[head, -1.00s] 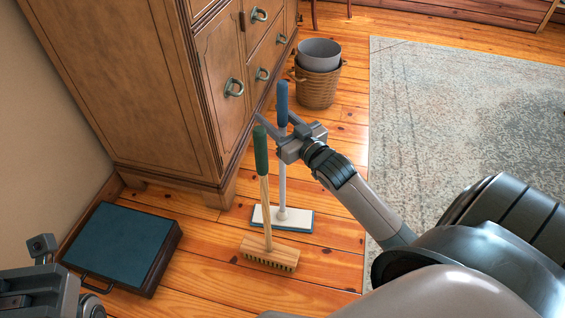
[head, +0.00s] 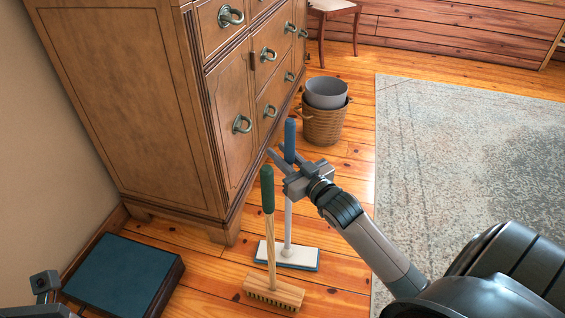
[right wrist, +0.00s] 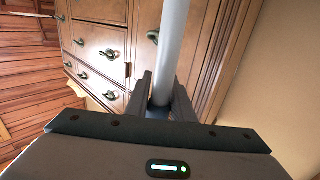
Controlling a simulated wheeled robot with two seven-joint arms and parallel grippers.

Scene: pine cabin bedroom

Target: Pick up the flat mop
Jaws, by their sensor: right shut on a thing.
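The flat mop stands upright on the wooden floor, with a blue grip (head: 290,136), a pale pole (head: 288,222) and a flat white head with blue edging (head: 298,256). My right gripper (head: 288,163) is shut on the mop at the lower part of the blue grip. In the right wrist view the pale pole (right wrist: 173,40) rises from between my right fingers (right wrist: 160,98). The mop head appears to rest on the floor. Part of my left gripper (head: 44,284) shows at the lower left edge; its jaws cannot be made out.
A wooden brush with a green grip (head: 267,188) stands just in front of the mop. A wooden dresser (head: 120,100) is close behind on the left. A wicker basket (head: 322,127) holds a grey bin. A blue-topped case (head: 122,275) lies lower left. A rug (head: 450,140) covers the right.

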